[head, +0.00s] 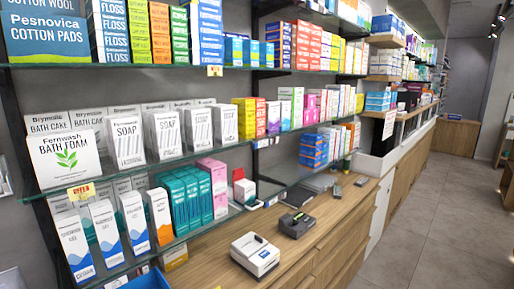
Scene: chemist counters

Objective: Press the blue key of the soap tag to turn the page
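White soap boxes (166,134) stand in a row on the middle glass shelf at the left. On that shelf's front edge, a yellow and white tag reading "OFFER" (81,191) hangs under the bath foam box (66,160). Smaller pale tags sit further right, one on the same edge (264,143) and one on the lower shelf's edge (270,201). I cannot tell which tag is the soap tag, and no blue key can be made out on any of them. Neither of my grippers is in view.
A wooden counter (215,262) runs below the shelves, with a white device (255,254) and a dark device (297,224) on it. Packed boxes fill the shelves. A blue container (150,279) is at the bottom left. The grey floor (425,225) at the right is clear.

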